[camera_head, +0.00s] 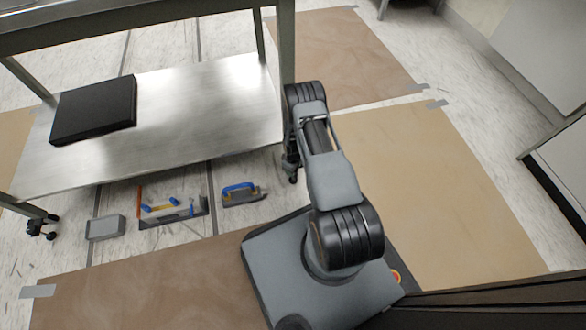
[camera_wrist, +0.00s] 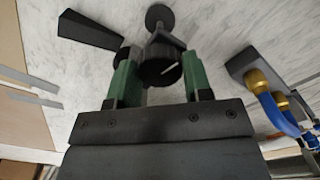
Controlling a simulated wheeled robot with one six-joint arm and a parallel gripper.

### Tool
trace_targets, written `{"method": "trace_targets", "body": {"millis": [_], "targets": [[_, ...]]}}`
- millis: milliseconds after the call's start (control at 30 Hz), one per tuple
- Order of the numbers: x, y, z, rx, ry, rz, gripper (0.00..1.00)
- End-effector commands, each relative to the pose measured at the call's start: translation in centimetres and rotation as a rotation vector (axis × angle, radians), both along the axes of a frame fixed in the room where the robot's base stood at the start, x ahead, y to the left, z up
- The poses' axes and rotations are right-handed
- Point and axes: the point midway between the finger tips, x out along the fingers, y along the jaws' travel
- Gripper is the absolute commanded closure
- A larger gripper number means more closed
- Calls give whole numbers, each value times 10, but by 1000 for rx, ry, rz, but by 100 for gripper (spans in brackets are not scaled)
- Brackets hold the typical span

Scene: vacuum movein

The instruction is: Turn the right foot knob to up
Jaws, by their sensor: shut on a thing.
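In the wrist view, a round black knob (camera_wrist: 158,72) with a short white line on its face sits between the two green-and-black fingers of my gripper (camera_wrist: 160,64). The fingers close on it from both sides. The white line is slightly tilted in the picture. A dark stem runs up behind the knob toward a round dark disc (camera_wrist: 159,16) against the pale marbled surface. In the head view my arm reaches to the foot of a metal table leg (camera_head: 287,60); my gripper and the knob are hidden there.
A grey block with brass fittings (camera_wrist: 258,80) and blue hoses stands right of my gripper in the wrist view; a dark wedge (camera_wrist: 90,30) is at left. The table's lower shelf (camera_head: 200,110) bears a black box (camera_head: 95,108).

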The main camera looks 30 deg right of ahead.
Motion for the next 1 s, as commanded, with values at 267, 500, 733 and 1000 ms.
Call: {"method": "trace_targets", "body": {"millis": [267,500,733,1000], "targets": [[1,0,0,-1,-3,0,50],[0,0,0,0,-1,-1,29],[0,0,1,0,0,-2,29],[1,0,38,0,-1,-2,29]]}}
